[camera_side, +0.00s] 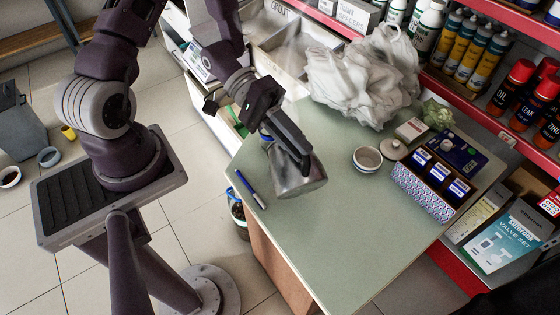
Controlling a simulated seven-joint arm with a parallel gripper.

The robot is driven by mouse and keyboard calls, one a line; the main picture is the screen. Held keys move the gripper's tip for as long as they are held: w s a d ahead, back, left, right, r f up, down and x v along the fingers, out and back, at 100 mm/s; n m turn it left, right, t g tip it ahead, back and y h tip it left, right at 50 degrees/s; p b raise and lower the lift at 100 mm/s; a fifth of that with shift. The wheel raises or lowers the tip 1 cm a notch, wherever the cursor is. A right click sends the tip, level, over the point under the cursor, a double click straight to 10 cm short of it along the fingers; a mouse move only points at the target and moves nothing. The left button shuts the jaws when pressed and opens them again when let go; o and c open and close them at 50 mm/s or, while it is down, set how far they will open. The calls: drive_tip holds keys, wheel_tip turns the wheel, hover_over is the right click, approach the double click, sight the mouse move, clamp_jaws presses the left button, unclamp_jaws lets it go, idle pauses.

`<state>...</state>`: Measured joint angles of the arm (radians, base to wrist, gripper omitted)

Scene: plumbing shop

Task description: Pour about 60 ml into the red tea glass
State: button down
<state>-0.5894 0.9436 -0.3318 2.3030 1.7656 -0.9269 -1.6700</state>
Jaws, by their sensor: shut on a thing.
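My gripper (284,133) is over the left part of the green counter (335,245). It is shut on a metal jug (301,181), which hangs tilted below the jaws. The jug's contents cannot be seen, and no stream of liquid shows. Whether the jug touches the counter is unclear. I cannot make out a red tea glass in this view; it may be hidden behind the jug or my arm.
A lid (394,149), a patterned box (423,193) of blue-labelled items, a dark blue box (457,151) and a small carton (411,129) stand at the right. A white plastic bag (365,75) fills the back. A blue pen (250,189) lies left. The front counter is clear.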

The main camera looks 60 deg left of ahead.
sight(304, 186)
drive_tip(key=shift+w+a+r+h+p, duration=0.15)
drive_tip(key=shift+a+r+h+p, duration=0.15)
drive_tip(key=shift+a, duration=0.2)
idle(0.6)
drive_tip(key=d+f+y, duration=0.1)
drive_tip(key=s+d+f+y, duration=0.1)
drive_tip(key=d, duration=0.1)
drive_tip(key=d+f+m+y, duration=0.1)
drive_tip(key=f, duration=0.1)
drive_tip(key=shift+s+d+y, duration=0.25)
drive_tip(key=shift+s+y, duration=0.05)
drive_tip(key=shift+y, duration=0.1)
drive_tip(key=shift+d+f+y, duration=0.65)
drive_tip(key=shift+f+y, duration=0.15)
drive_tip(key=shift+f, duration=0.15)
drive_tip(key=shift+d+b, duration=0.1)
drive_tip(key=shift+b, duration=0.2)
idle(0.3)
